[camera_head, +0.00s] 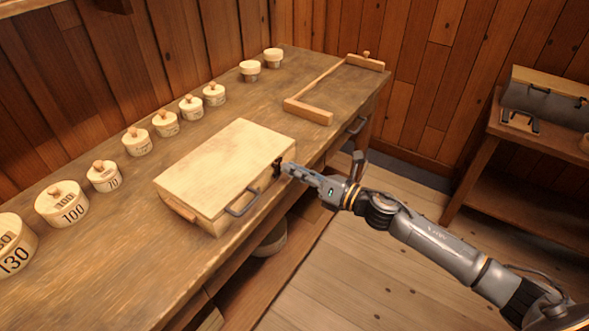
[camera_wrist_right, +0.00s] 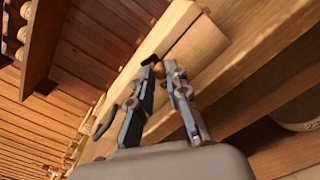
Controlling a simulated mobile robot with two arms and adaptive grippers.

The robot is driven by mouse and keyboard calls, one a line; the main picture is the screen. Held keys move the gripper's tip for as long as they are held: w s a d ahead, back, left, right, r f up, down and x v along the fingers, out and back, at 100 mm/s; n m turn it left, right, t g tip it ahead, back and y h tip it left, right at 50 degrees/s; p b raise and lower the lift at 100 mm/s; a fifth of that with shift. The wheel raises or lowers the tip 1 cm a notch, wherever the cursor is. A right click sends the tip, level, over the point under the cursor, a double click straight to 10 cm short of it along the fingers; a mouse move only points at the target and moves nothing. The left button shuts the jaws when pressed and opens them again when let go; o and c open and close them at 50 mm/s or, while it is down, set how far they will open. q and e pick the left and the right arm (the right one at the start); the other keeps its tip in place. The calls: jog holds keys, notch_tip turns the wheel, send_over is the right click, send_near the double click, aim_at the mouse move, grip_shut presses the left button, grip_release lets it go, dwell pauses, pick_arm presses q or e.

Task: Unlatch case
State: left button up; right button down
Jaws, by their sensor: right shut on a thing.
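The pale wooden case (camera_head: 225,165) lies closed on the workbench, with a grey handle (camera_head: 241,205) on its front side. A small dark latch (camera_head: 277,166) sits on the same side, near its right end. My right gripper (camera_head: 284,168) reaches it from the right and is shut on it. In the right wrist view, the fingertips (camera_wrist_right: 161,70) meet at the dark latch (camera_wrist_right: 152,61) against the case (camera_wrist_right: 200,58). The fingers partly cover the latch, so its exact position cannot be told. My left gripper is out of view.
The workbench (camera_head: 120,260) carries a row of round lidded boxes, several numbered, such as the one marked 100 (camera_head: 62,205), along the back. A wooden frame (camera_head: 310,112) lies at the right end. A side table (camera_head: 490,140) with a grey case stands at far right.

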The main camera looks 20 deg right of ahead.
jog(key=shift+w+d+f+m+p, duration=0.15)
jog(key=shift+f+m+p, duration=0.15)
jog(key=shift+m, duration=1.05)
jog(key=shift+w+d+f+m+p, duration=0.15)
jog(key=shift+f+m+p, duration=0.15)
jog(key=shift+m, duration=1.1)
jog(key=shift+w+d+f+m+p, duration=0.1)
jog(key=shift+d+f+m+p, duration=0.2)
jog(key=shift+m, duration=1.05)
jog(key=shift+a+f, duration=0.1)
jog(key=shift+a, duration=0.05)
jog(key=c, duration=1.3)
grip_release()
jog(key=shift+s, duration=0.1)
jog(key=v, duration=1.1)
jog(key=shift+s+d, duration=0.25)
jog(key=shift+d, duration=0.1)
